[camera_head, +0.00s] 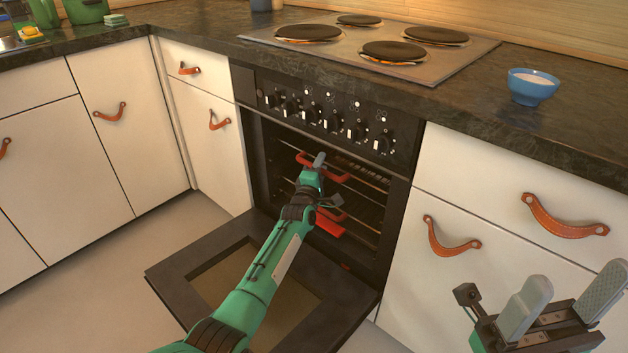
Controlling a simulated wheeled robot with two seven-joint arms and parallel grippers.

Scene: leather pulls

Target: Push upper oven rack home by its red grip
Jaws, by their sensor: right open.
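The oven (257,150) stands open, with its door (170,274) folded down in front. The upper rack (366,175) is inside the oven, with its red grip (338,178) at its front edge. My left gripper (319,161) is at this grip, in front of the opening, and covers its middle. Its fingers overlap in the picture, so I cannot tell whether they are shut or touch the grip. A lower rack with another red grip (333,216) shows below, partly behind my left gripper. My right gripper (563,306) is open and empty at the lower right, in front of the white drawers.
A cooktop (455,65) with several dark burners is set in the dark counter (480,118) above the oven. A blue bowl (531,88) stands on the counter at right. White cabinets with leather pulls flank the oven. The floor at left is clear.

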